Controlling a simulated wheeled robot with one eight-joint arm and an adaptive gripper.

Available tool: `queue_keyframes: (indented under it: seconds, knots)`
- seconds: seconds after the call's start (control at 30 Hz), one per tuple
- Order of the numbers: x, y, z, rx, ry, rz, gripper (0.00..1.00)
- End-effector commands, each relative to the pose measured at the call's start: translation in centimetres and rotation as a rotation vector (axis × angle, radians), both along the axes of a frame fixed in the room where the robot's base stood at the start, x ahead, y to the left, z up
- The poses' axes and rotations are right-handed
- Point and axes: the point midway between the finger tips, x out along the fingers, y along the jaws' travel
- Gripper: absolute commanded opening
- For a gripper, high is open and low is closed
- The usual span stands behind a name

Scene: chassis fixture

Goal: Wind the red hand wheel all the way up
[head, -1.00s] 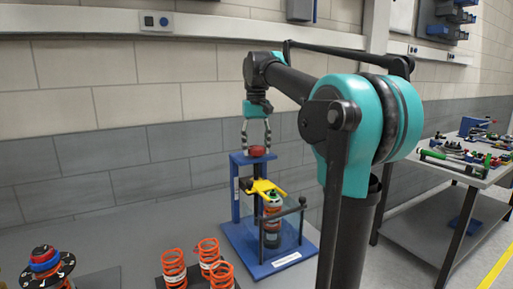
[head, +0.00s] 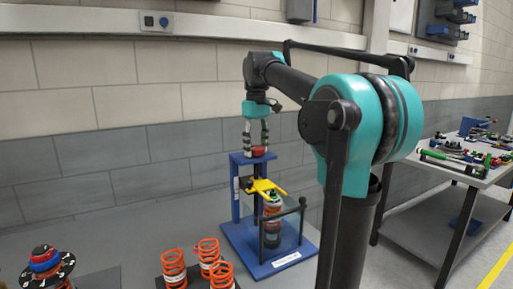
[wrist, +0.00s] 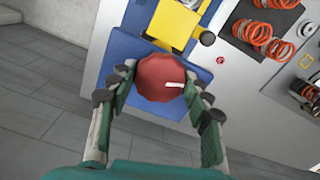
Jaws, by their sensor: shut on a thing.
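The red hand wheel (head: 259,151) sits on top of the blue press frame (head: 236,190). In the wrist view the red hand wheel (wrist: 161,78) shows a white mark on its right side, pointing right. My gripper (head: 258,146) reaches down from above, with its fingers on either side of the wheel. In the wrist view my gripper (wrist: 160,88) is shut on the wheel, fingertips at its left and right. A yellow fork (head: 262,187) sits lower on the frame, around the top of a spring unit (head: 271,215) that stands on the blue base.
Several orange springs (head: 208,250) stand on a dark plate at the front of the bench. A black dial with a red and blue knob (head: 45,262) is at the far left. A second table (head: 470,160) with parts stands at the right. The wall is close behind.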

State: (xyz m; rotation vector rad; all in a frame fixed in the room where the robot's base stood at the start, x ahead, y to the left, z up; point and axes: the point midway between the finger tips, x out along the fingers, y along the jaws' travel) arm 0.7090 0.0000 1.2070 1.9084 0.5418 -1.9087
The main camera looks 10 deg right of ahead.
Motion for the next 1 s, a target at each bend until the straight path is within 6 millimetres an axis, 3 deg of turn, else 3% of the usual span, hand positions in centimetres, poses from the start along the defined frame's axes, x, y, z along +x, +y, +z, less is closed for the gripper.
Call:
queue_keyframes:
  seconds: [1.0]
  knots:
    - [0.02, 0.00, 0.00, 0.000, 0.000, 0.853, 0.17]
